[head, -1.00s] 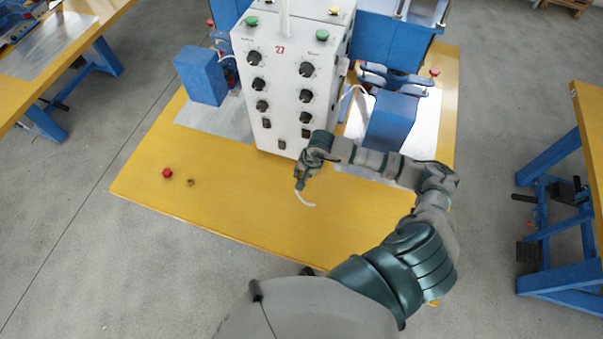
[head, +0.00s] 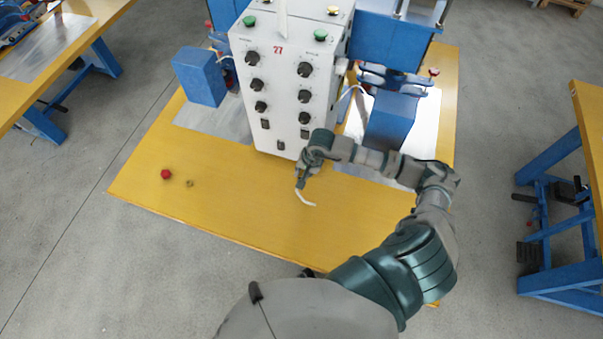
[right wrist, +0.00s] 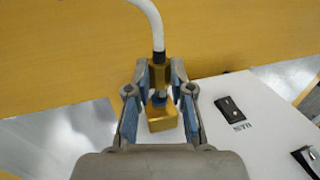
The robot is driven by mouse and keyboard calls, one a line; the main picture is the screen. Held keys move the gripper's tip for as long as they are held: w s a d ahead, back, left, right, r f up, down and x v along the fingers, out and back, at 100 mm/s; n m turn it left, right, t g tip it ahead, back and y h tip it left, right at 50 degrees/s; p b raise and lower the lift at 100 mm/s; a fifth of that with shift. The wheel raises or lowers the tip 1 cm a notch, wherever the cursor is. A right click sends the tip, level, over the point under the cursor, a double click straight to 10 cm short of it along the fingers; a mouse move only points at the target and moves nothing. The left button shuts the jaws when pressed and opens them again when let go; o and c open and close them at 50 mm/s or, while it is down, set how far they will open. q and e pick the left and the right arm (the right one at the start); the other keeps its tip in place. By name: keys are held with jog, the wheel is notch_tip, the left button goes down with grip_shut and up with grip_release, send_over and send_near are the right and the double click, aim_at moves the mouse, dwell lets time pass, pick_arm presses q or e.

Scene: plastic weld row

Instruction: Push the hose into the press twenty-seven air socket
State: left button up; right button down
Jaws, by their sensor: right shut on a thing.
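The press (head: 280,90) is a white cabinet marked with a red 27, standing on the yellow table. My right gripper (head: 300,183) is just in front of its lower right front. It is shut on the white hose (head: 305,198), whose free part curves out toward the table's front. In the right wrist view the hose (right wrist: 151,22) runs into a brass end piece (right wrist: 159,74) between the fingertips. Beyond it is a brass block with a blue ring (right wrist: 161,116), apparently the air socket. The hose end lines up with the ring; I cannot tell whether it is inside. My left gripper is not in view.
A red knob (head: 166,174) and a small brass piece (head: 190,183) lie on the left of the table (head: 240,215). Blue boxes (head: 200,76) flank the press. A black switch (right wrist: 231,110) is on the white panel near the gripper. The front tabletop is mostly clear.

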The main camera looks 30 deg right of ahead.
jog(key=shift+w+d+b, duration=0.35)
jog(key=shift+d+b, duration=0.15)
dwell(1.1)
jog(key=shift+w+d+r, duration=0.1)
jog(key=shift+d+r, duration=0.1)
jog(key=shift+d, duration=0.05)
dwell(0.3)
jog(key=shift+s+a+f, duration=0.2)
jog(key=shift+s+a, duration=0.3)
jog(key=shift+s, duration=0.1)
jog(key=shift+s+a, duration=0.4)
jog(key=shift+a, duration=0.25)
jog(key=shift+s+a, duration=0.4)
jog(key=shift+a, duration=0.25)
